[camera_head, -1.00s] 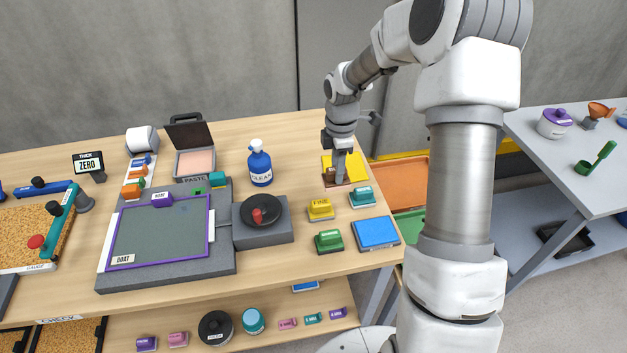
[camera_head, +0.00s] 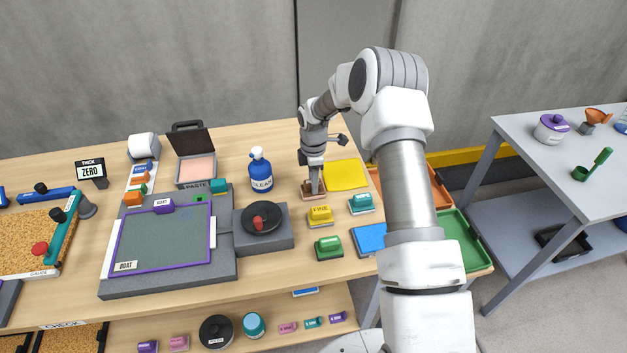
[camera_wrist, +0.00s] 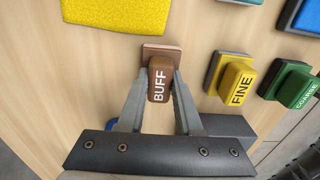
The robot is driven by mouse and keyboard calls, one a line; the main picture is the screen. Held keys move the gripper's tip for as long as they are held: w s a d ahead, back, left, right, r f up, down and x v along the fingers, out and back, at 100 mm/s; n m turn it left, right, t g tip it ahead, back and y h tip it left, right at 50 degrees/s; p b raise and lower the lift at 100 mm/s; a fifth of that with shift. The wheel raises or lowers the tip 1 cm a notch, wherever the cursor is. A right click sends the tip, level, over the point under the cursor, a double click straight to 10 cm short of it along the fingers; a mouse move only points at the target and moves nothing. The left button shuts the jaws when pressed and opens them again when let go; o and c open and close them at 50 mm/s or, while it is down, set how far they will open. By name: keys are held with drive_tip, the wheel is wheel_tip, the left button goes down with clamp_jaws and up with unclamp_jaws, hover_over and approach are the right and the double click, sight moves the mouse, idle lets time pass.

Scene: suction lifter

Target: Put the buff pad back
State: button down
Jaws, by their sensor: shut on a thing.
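The buff pad has a brown handle marked BUFF (camera_wrist: 158,84) and a paler pinkish-brown base. In the wrist view my gripper (camera_wrist: 159,88) is shut on that handle, one finger on each side. In the head view the buff pad (camera_head: 308,192) is at or just above the wooden table, left of the yellow sheet and behind the yellow FINE pad (camera_head: 320,215). My gripper (camera_head: 315,187) points down onto it. I cannot tell whether the base touches the table.
The yellow sheet (camera_head: 346,174) lies to the right. The teal pad (camera_head: 361,203), green COARSE pad (camera_head: 328,247) and blue pad (camera_head: 369,239) are nearby.

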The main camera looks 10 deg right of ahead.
drive_tip(key=shift+f, duration=0.1)
drive_tip(key=shift+f, duration=0.15)
drive_tip(key=c, duration=0.6)
unclamp_jaws()
